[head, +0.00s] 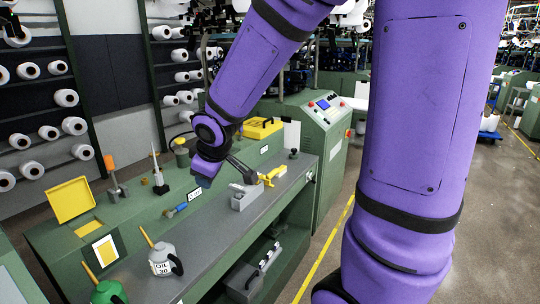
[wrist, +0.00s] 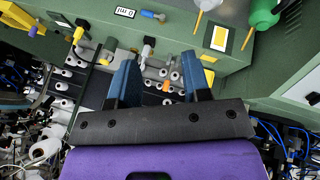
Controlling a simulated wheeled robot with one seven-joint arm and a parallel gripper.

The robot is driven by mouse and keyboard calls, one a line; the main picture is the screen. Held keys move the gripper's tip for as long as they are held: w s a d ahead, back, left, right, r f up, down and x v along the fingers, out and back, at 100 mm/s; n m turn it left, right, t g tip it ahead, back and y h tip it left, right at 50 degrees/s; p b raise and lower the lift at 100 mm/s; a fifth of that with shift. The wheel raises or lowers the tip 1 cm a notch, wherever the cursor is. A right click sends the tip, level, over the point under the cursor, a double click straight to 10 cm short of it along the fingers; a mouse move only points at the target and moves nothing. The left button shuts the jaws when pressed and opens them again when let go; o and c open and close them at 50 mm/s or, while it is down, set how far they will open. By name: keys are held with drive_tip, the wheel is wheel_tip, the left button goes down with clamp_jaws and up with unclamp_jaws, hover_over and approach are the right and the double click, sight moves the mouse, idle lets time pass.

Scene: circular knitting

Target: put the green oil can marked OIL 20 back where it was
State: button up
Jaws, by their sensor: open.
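In the wrist view the green can (wrist: 264,14) is at the upper right. My gripper (head: 203,181) is above the bench, away from both cans. Its two blue fingers are apart with nothing between them in the wrist view (wrist: 161,72).
A grey block (head: 243,198) and a yellow case (head: 262,128) are to the right.

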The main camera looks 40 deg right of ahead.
drive_tip(key=s+r+m, duration=0.3)
drive_tip(key=s+r, duration=0.3)
drive_tip(key=s, duration=0.5)
drive_tip(key=s+r+m+g+y, duration=0.1)
drive_tip(key=s+r+m, duration=0.2)
drive_tip(key=s+r, duration=0.3)
drive_tip(key=s, duration=0.4)
drive_tip(key=shift+s+m, duration=0.3)
drive_tip(key=shift+s, duration=0.05)
drive_tip(key=shift+w, duration=0.1)
